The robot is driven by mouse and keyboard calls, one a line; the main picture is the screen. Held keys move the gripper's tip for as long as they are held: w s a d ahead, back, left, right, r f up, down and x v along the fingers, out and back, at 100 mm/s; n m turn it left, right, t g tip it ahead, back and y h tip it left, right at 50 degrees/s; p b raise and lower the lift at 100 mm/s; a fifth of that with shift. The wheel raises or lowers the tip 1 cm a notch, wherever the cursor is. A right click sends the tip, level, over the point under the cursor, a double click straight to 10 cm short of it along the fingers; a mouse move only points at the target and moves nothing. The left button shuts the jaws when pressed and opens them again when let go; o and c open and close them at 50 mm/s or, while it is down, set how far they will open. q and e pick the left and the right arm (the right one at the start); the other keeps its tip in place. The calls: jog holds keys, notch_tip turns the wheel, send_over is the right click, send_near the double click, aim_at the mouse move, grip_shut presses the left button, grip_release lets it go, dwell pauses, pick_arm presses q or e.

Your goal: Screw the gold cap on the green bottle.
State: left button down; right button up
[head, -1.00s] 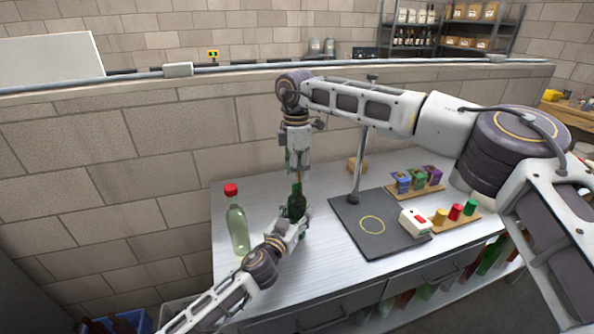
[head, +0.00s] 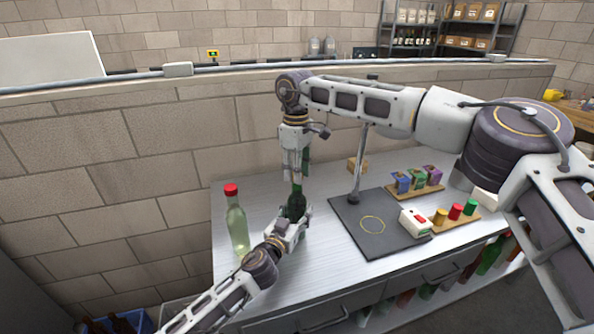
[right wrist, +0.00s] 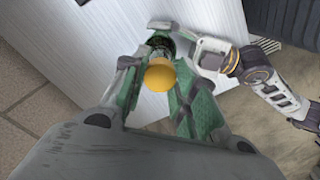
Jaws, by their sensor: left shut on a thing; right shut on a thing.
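The dark green bottle (head: 297,204) stands upright near the left part of the bench. My left gripper (head: 298,216) is shut around its body from the front. My right gripper (head: 297,180) points straight down over the bottle's neck. In the right wrist view its green-padded fingers (right wrist: 159,82) are shut on the gold cap (right wrist: 159,75). The cap is in line with the bottle, whose dark top (right wrist: 160,44) shows beyond it. The fingers hide the join, so I cannot tell whether the cap sits on the thread.
A clear pale-green bottle with a red cap (head: 237,222) stands at the left. A dark mat (head: 365,240) with a post lies right of the bottle. A white box (head: 415,222), a wooden strip with yellow, red and green caps (head: 456,212) and small boxes (head: 417,180) are farther right.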

dwell(0.3)
jog(key=o, duration=0.6)
jog(key=shift+r, duration=2.25)
jog(key=shift+f, duration=0.1)
